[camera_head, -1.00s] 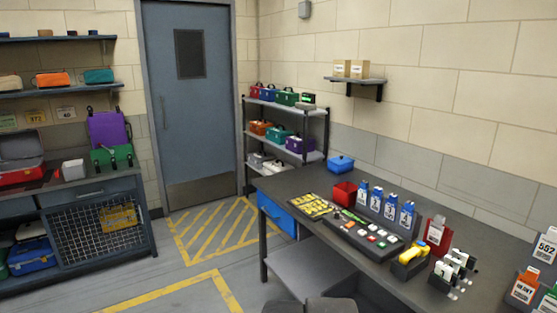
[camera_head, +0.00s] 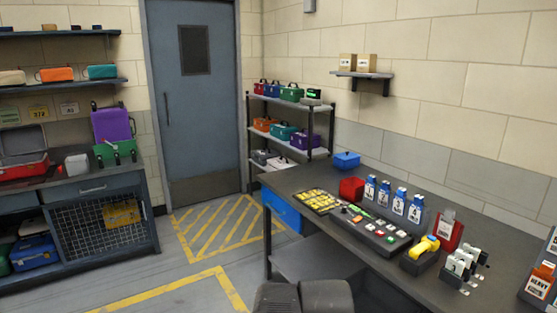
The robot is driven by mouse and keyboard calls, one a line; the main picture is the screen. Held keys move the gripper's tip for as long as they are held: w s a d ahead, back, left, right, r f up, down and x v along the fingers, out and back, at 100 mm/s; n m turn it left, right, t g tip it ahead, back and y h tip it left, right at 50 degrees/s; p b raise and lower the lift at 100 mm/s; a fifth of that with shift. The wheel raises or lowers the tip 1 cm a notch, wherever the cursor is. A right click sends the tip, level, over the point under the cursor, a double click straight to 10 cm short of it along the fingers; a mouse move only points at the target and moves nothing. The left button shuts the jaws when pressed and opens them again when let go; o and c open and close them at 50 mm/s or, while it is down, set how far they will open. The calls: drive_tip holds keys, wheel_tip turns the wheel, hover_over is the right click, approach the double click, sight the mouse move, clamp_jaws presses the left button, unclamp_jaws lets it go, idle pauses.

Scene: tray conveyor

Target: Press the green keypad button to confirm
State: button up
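A dark control panel (camera_head: 362,234) with small coloured buttons lies on the grey desk at the right. Green, red and white buttons show on it, but they are too small to tell which is the confirm button. A panel of yellow keys (camera_head: 320,201) lies just left of it. A small device with a green display (camera_head: 313,95) stands on top of the shelf rack; I cannot tell whether it has keys. Dark rounded parts of my own arm show at the bottom centre, in front of the desk. My gripper's fingers are not visible.
Striped floor (camera_head: 222,232) is clear before the door (camera_head: 195,100). A workbench stands left.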

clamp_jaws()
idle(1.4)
